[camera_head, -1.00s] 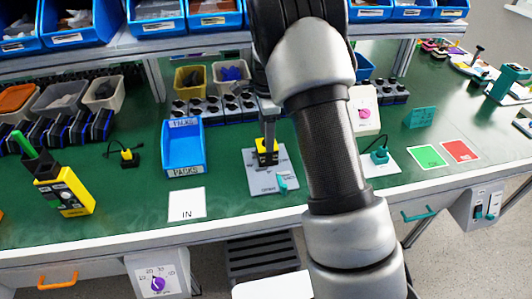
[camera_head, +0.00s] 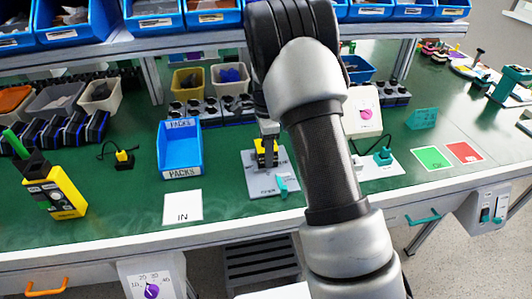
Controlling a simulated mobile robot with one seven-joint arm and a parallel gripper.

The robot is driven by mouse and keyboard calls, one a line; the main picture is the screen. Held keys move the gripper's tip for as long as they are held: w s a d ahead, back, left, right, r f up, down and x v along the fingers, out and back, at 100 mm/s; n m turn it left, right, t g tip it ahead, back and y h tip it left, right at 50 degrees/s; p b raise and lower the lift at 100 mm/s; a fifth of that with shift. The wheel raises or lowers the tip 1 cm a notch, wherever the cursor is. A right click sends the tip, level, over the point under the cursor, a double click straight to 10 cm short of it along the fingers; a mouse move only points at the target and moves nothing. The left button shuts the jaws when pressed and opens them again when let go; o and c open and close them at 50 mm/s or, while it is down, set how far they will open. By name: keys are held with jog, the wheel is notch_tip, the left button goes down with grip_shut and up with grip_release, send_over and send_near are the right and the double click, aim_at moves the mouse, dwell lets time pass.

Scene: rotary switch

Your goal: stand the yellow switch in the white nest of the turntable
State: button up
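A small yellow-and-black block (camera_head: 259,161), which looks like the yellow switch, is at the back of a light grey plate (camera_head: 262,186) with a teal lever (camera_head: 282,187). My gripper (camera_head: 267,150) points down right at this block, in front of part of it. The fingers are small and dark here, and I cannot tell whether they are closed on it or just around it. Whether the block rests on the plate or hangs just above it is unclear. I cannot make out a white nest; the gripper and block cover the back of the plate.
My arm hides the bench right of the plate. A blue tray (camera_head: 179,149) and a white IN card (camera_head: 182,206) are to the left. A teal corded piece (camera_head: 383,156) and green (camera_head: 432,158) and red cards (camera_head: 464,152) are right.

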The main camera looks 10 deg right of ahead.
jog(key=shift+r, duration=0.2)
jog(key=shift+c, duration=0.6)
jog(key=shift+r+p, duration=2.25)
jog(key=shift+r, duration=0.6)
